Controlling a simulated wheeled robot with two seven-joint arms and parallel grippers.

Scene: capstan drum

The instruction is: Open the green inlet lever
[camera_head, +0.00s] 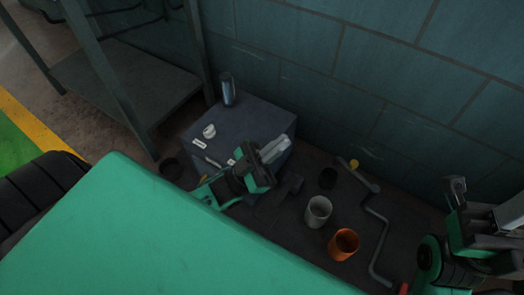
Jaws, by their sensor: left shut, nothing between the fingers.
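I cannot make out a green lever in the head view.
A metal cylinder (228,90) stands on the box's back corner. A metal shelf (130,85) stands left. The block wall closes the back.

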